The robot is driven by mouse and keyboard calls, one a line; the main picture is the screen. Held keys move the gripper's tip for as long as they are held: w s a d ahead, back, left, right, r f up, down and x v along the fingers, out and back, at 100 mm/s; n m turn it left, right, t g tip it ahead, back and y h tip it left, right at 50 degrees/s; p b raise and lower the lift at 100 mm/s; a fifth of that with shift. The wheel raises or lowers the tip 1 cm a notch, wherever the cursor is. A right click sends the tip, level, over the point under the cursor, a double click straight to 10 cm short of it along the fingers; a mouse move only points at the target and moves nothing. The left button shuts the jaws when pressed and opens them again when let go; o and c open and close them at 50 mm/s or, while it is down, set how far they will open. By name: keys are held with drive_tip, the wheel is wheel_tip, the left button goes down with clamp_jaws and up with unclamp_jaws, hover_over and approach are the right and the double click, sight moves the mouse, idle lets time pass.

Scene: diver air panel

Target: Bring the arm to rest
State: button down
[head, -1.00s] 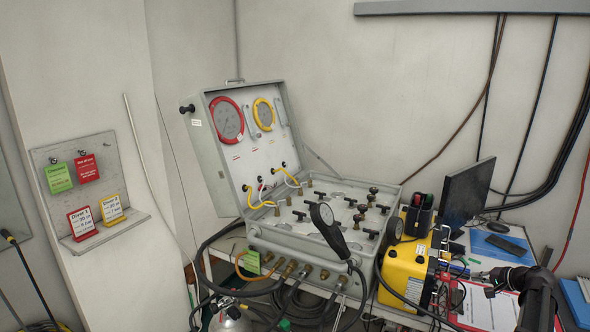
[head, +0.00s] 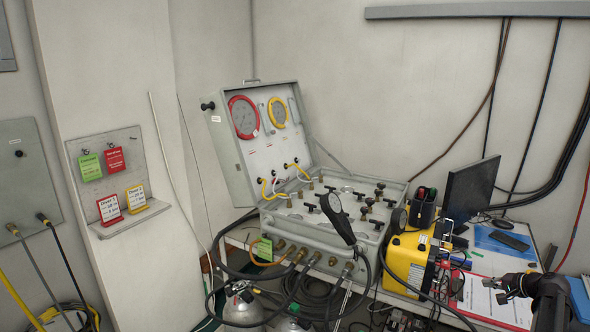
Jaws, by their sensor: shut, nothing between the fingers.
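My gripper (head: 503,288) is at the lower right of the head view, at the end of my dark arm. It is shut and empty. It appears in front of the red clipboard (head: 487,310) with white paper on the desk; I cannot tell the height between them. The open grey air panel case (head: 330,240) stands to the left of it, with a red gauge and a yellow gauge in its lid. A yellow box (head: 407,262) stands between the case and my gripper.
Hoses and gas cylinders (head: 243,306) crowd the space below the case. A tag board (head: 110,180) hangs on the left wall. The air above the case is free.

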drive_tip(key=s+a+f+n+g, duration=0.1)
drive_tip(key=a+f+n+g, duration=0.2)
drive_tip(key=a, duration=1)
drive_tip(key=s+a+f+n+g, duration=0.1)
drive_tip(key=a+f+n+g, duration=0.2)
drive_tip(key=a, duration=1)
drive_tip(key=s+a+f+n+g+h, duration=0.1)
drive_tip(key=s+a+n+g+h, duration=0.1)
drive_tip(key=s+a, duration=0.4)
drive_tip(key=s+a+f+n+g+h, duration=0.1)
drive_tip(key=s+a+n+g+h, duration=0.1)
drive_tip(key=s+a, duration=0.5)
drive_tip(key=shift+a+n+h, duration=0.4)
drive_tip(key=shift+a+n, duration=0.4)
drive_tip(key=shift+a, duration=1.95)
drive_tip(key=shift+f, duration=0.1)
